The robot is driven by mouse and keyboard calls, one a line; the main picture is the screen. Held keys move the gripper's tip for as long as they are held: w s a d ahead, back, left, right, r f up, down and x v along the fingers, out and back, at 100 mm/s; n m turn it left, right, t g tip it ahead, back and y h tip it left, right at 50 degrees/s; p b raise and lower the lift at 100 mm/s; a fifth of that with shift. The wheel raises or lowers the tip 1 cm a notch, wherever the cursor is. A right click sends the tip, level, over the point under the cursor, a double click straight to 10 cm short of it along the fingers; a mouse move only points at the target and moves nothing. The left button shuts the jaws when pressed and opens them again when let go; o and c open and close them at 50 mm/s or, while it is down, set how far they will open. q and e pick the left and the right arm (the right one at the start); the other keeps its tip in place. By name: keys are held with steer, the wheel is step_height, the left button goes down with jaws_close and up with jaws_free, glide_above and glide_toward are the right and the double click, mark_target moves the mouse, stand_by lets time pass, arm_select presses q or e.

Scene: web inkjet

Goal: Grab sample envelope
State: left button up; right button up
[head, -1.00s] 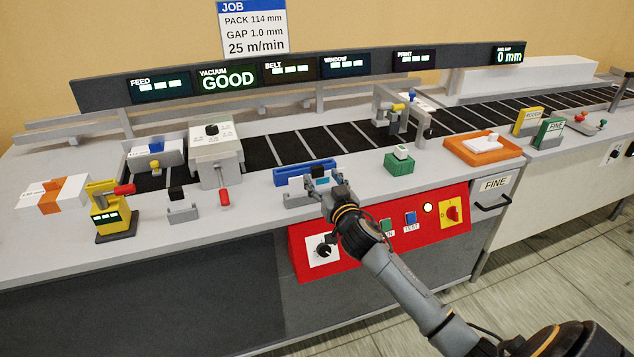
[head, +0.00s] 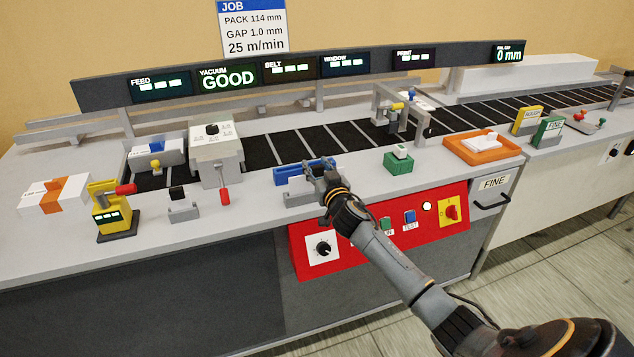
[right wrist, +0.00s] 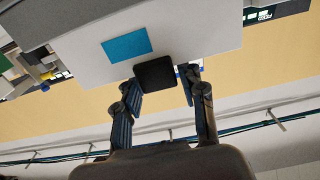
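The sample envelope, white with a blue patch, fills the upper part of the right wrist view (right wrist: 195,40). A black tab (right wrist: 155,73) on its edge lies between my right gripper's fingers. In the head view, my right gripper (head: 322,176) is at the blue and grey holder (head: 303,167) near the counter's front edge and hides most of the envelope. The fingers stand apart on either side of the tab; a small gap shows beside the right finger in the right wrist view. My left gripper is not in view.
A red control panel (head: 366,238) is on the counter front below my right arm. A green block (head: 398,164) stands right of the holder. The grey feeder with a red-tipped lever (head: 216,158) stands to the left. The dark conveyor (head: 298,147) runs behind.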

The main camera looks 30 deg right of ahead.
steer(key=c, duration=0.5)
